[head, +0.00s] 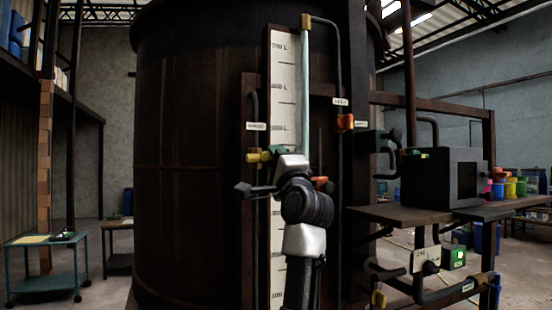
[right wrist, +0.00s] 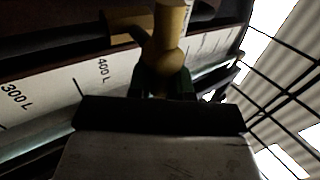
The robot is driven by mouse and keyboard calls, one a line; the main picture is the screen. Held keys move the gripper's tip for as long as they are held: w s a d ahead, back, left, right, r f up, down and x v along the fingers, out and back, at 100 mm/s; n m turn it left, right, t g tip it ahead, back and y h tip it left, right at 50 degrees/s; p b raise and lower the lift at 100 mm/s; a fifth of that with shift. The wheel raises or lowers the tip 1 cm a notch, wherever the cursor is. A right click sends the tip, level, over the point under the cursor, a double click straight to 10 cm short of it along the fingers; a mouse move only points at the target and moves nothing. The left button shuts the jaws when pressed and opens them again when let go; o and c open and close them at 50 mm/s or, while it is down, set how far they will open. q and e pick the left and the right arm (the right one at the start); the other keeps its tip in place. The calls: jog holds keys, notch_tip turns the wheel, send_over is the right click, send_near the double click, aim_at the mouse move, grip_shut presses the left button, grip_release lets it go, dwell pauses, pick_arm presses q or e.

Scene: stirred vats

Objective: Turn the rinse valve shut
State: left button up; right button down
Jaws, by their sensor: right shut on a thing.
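A brass-yellow valve (head: 258,156) with a green handle (head: 278,149) sits at the left of the gauge board, below a small white label too blurred to read with certainty. I take it as the rinse valve. My right gripper (head: 281,154) reaches up to it from below and is shut on the green handle. In the right wrist view, the valve's brass body (right wrist: 172,40) stands just beyond the dark gripper, with green parts (right wrist: 150,82) at the jaws. The fingers largely hide the handle, so its exact angle is unclear. My left gripper is not in view.
The large dark vat (head: 190,160) stands behind the white scale board (head: 284,70) with its sight tube. A dark bench (head: 410,214) with a box and pipes juts out at right. A trolley (head: 45,243) stands far left.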

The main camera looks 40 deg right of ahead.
jog(key=shift+m, duration=0.4)
jog(key=c, duration=1.1)
grip_release()
jog(key=shift+o, duration=0.2)
jog(key=b+v, duration=0.5)
jog(key=v, duration=0.6)
jog(key=shift+b, duration=0.3)
jog(key=shift+w, duration=0.15)
